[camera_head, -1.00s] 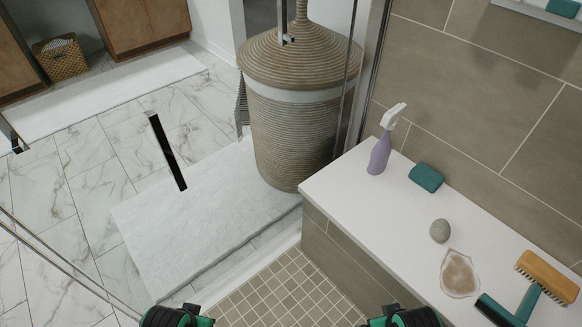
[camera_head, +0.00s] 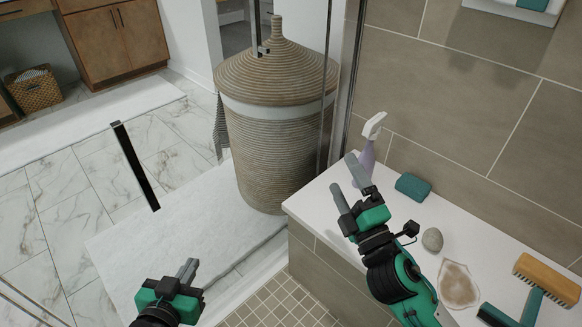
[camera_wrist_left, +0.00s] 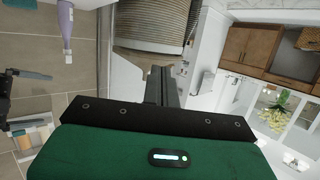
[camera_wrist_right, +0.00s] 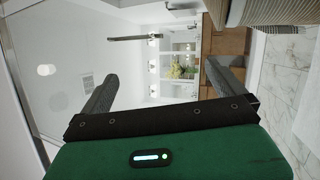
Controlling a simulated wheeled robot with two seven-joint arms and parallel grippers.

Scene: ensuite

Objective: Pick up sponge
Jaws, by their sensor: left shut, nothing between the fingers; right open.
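A teal sponge (camera_head: 413,187) lies on the white bench ledge (camera_head: 325,205), right of the spray bottle. A second teal block, perhaps another sponge, shows in part on the wall shelf (camera_head: 500,6) at the top right. My right gripper (camera_head: 350,180) is open and empty, over the ledge left of the sponge and in front of the bottle; it does not touch the sponge. Its fingers also show in the right wrist view (camera_wrist_right: 165,85). My left gripper (camera_head: 188,270) is shut and empty, low over the floor side; its closed fingers show in the left wrist view (camera_wrist_left: 162,85).
A purple spray bottle (camera_head: 365,158) with a white head stands behind my right fingers, partly hidden. A grey stone (camera_head: 432,239), a beige patch (camera_head: 458,287), a wooden brush (camera_head: 547,278) and a teal-handled squeegee (camera_head: 527,308) lie further right. A large wicker basket (camera_head: 270,150) stands left of the ledge.

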